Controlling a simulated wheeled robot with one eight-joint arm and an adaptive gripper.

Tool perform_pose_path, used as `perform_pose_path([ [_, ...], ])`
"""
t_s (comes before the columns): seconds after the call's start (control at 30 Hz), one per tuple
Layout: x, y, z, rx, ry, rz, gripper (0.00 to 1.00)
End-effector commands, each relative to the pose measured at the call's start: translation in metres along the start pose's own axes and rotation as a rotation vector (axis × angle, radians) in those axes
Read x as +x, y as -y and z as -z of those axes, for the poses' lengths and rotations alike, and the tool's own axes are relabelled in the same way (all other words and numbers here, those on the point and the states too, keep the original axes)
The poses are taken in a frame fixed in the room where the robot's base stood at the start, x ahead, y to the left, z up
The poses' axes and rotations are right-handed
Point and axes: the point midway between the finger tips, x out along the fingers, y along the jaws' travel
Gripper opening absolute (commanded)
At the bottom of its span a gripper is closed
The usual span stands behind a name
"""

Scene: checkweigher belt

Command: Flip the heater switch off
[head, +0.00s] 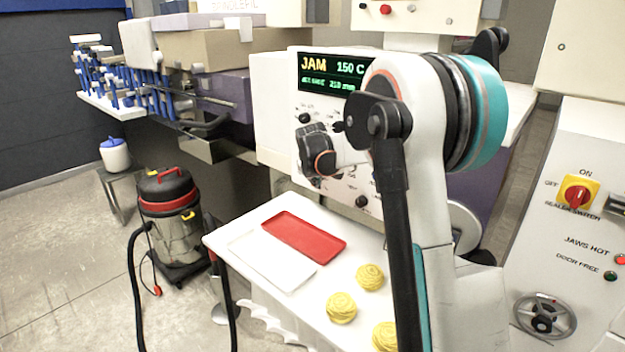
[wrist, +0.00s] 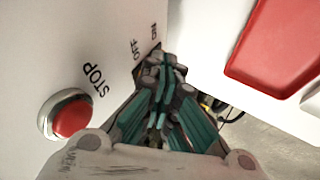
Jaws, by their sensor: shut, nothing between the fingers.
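A red rotary switch on a yellow plate (head: 578,194) is on the white cabinet at the right of the head view. ON is printed above it and OFF at its left; its label below seems to read SEALER SWITCH. My gripper (wrist: 160,62) is shut and empty in the wrist view. Its tips are close to ON and OFF lettering on a white panel and hide whatever control sits there. I cannot tell whether they touch it. My arm partly covers this panel (head: 276,105) in the head view.
A red STOP button (wrist: 72,118) is left of my gripper. The display (head: 333,72) reads JAM, 150 C. A white table (head: 222,238) holds a red tray (head: 304,238) and yellow round items (head: 341,307). A vacuum cleaner (head: 170,215) stands on the floor at left.

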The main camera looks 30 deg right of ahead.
Motion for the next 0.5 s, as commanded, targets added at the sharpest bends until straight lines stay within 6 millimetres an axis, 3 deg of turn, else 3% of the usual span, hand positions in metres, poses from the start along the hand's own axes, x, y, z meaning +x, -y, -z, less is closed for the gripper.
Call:
perform_pose_path([
  [0.5,-0.0074,-0.0061,0.0045,0.003,0.001,0.003,0.00],
])
